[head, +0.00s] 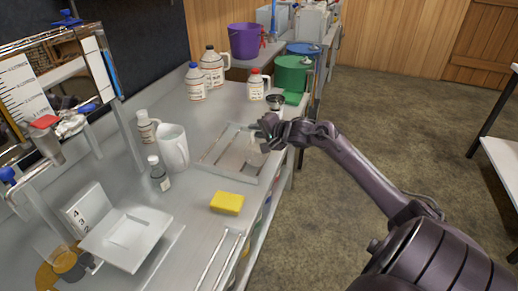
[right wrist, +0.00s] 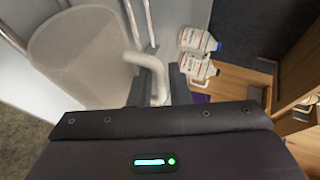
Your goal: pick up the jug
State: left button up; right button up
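A translucent whitish jug (right wrist: 85,50) fills the left of the right wrist view, close to my right gripper (right wrist: 160,88). Its curved handle runs down between the two dark fingers, which sit close on both sides of it; the gripper looks shut on the handle. My left gripper is not in view.
A metal tray (head: 213,150) lies on the bench (head: 203,210).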

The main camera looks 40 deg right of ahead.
jog(key=shift+w+f, duration=0.25)
jog(key=shift+w, duration=0.35)
jog(key=shift+c, duration=0.2)
grip_shut()
dwell(0.8)
jog(key=shift+r, duration=0.15)
